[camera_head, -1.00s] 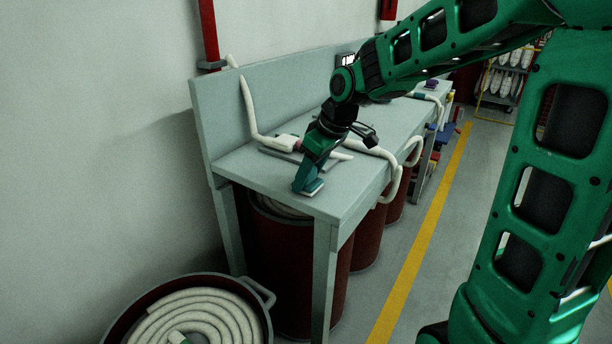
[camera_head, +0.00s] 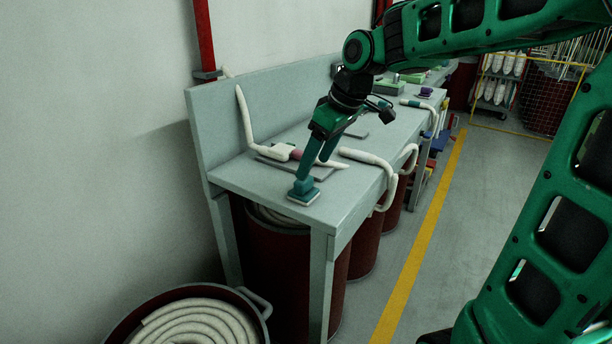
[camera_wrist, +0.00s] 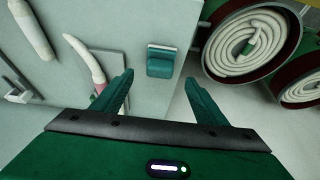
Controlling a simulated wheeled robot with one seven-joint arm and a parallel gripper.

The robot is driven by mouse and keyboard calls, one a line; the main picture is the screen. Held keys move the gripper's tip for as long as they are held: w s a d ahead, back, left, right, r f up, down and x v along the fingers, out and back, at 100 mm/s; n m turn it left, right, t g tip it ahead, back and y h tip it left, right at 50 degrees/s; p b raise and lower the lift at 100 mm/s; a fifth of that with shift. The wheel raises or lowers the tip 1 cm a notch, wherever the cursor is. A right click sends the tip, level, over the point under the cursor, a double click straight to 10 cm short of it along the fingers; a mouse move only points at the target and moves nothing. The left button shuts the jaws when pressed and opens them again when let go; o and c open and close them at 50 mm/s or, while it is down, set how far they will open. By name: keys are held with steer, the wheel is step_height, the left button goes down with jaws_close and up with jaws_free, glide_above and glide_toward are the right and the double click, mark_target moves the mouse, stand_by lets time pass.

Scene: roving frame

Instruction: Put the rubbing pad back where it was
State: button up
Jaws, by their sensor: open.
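The rubbing pad (camera_head: 303,197) is a small block with a teal grip on a pale base. It lies flat on the grey workbench (camera_head: 262,190), close to its near end. The pad also shows in the wrist view (camera_wrist: 161,62), near the bench edge. My gripper (camera_head: 313,170) points down over the pad with its teal fingers spread. In the wrist view the fingertips (camera_wrist: 158,80) are wide apart, with the pad beyond and between them, and no contact shows there. In the head view one finger overlaps the grip, so the exact gap is hard to tell.
A pale hose with a pink band (camera_head: 295,154) lies on a grey plate behind my gripper. Another pale hose (camera_head: 367,157) hangs over the bench's front edge. Dark red drums (camera_head: 275,262) stand below. A round tub of coiled hose (camera_head: 255,305) sits at lower left.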

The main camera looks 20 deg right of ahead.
steer(key=s+d+f+m+g+h, duration=0.1)
steer(key=s+d+f+m, duration=0.2)
steer(key=s, duration=0.6)
steer(key=s+d+f+m+g, duration=0.1)
steer(key=s+d+f+m, duration=0.3)
steer(key=s, duration=0.6)
steer(key=s+d+f+m+g+h, duration=0.1)
steer(key=s+d+f+m+g, duration=0.1)
steer(key=s+d+m, duration=0.4)
steer(key=s+d+f, duration=0.1)
steer(key=s+d, duration=0.1)
steer(key=s, duration=0.2)
steer(key=shift+f+m+h, duration=0.3)
steer(key=shift+w+d, duration=0.1)
